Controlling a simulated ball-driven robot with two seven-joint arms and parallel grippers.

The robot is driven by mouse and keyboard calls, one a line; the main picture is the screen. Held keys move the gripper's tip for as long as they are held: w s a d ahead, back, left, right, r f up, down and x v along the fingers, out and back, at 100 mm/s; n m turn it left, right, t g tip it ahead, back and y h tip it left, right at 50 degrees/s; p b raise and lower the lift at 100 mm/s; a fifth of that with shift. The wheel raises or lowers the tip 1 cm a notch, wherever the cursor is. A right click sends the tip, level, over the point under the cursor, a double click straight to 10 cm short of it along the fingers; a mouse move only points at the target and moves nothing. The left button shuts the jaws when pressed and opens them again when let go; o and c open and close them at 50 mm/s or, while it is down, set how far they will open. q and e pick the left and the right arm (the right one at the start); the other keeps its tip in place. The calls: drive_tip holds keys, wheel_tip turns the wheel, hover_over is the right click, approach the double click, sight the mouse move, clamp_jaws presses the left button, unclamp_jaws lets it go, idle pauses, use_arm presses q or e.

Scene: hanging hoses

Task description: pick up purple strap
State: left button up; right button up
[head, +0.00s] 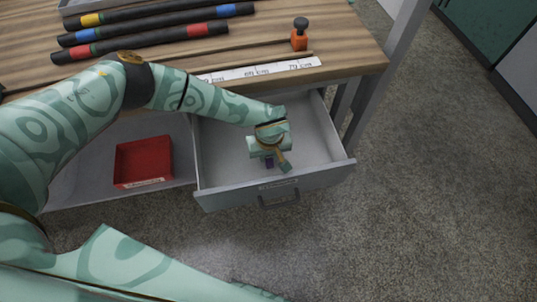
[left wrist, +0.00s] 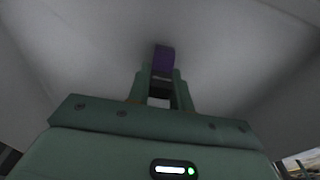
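The purple strap (left wrist: 164,60) is a small purple piece inside the open drawer. In the left wrist view it sits between the tips of my left gripper (left wrist: 162,78), with a finger close against each side. In the head view my left gripper (head: 271,160) reaches down into the drawer, and only a small bit of the purple strap (head: 269,162) shows beneath it. The fingers are shut on the strap. Whether the strap still touches the drawer floor cannot be told. My right gripper cannot be made out.
The drawer (head: 322,140) is pulled out under the wooden table (head: 345,50), its walls close around my left gripper. A red tray (head: 143,163) sits on the left.

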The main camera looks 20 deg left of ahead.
use_arm(q)
clamp_jaws()
